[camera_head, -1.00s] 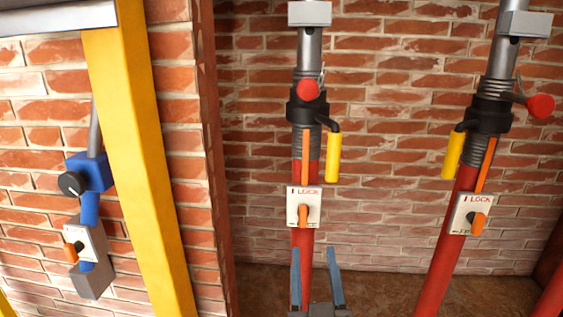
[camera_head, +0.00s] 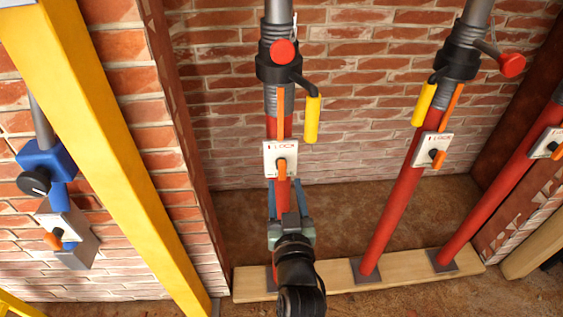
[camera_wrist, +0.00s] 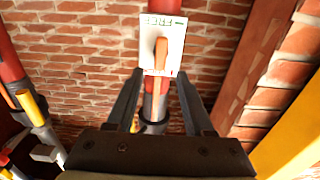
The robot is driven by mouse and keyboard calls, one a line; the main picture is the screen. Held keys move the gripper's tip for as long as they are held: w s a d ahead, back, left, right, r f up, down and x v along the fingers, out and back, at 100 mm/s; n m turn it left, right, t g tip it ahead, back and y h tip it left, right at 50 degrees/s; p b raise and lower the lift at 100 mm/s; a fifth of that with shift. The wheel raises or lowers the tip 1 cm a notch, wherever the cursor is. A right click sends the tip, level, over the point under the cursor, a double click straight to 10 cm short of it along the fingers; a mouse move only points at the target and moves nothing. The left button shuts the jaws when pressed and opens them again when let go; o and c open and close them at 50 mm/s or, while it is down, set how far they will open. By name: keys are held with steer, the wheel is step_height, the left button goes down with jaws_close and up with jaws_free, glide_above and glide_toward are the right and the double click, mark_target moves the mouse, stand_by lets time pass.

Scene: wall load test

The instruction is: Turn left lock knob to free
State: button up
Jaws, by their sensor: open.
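The left prop's lock plate (camera_head: 281,147) is white, reads LOCK along its top and carries an orange lock knob (camera_head: 282,168). In the wrist view the plate (camera_wrist: 172,28) appears upside down with FREE readable, and the orange knob (camera_wrist: 161,50) stands out from it. My gripper (camera_head: 286,186) is open just below the plate in the head view. In the wrist view my gripper's fingertips (camera_wrist: 159,73) are spread to either side of the knob's line, with nothing clasped. Whether a finger touches the knob cannot be told.
A yellow handle (camera_head: 312,120) and red ball (camera_head: 283,51) are on the left prop. Another prop (camera_head: 395,215) with its own lock plate leans at right, a third beyond. A yellow post (camera_head: 110,150) and blue device (camera_head: 48,160) stand left. A wooden board (camera_head: 400,275) lies below.

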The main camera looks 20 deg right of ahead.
mark_target(282, 169)
steer(key=x, duration=0.7)
steer(key=shift+w, duration=0.15)
jaws_close()
